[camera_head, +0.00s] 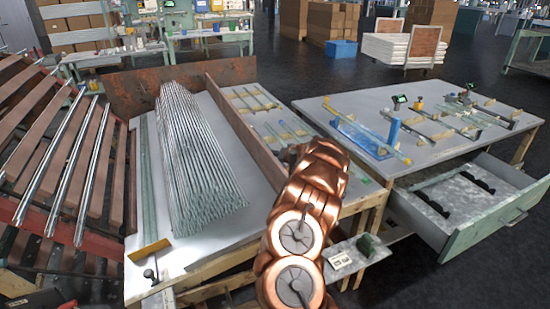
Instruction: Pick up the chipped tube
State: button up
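A large bundle of thin glass tubes (195,150) lies lengthwise on the pale left table (150,248). A few long shiny tubes (62,160) rest apart on the slatted sloping rack at the far left. Short tubes (283,130) lie in the section right of the wooden divider. More thin tubes (440,125) lie on supports on the right table. I cannot make out a chip on any tube at this size. My copper-coloured arm rises at the bottom centre, in front of the middle section, and hides part of it. My gripper does not show.
The wooden divider (243,130) and a rusty back board (150,85) stand up around the bundle. An open drawer (460,205) juts from the right table (320,103). A blue stand (360,135) is on that table.

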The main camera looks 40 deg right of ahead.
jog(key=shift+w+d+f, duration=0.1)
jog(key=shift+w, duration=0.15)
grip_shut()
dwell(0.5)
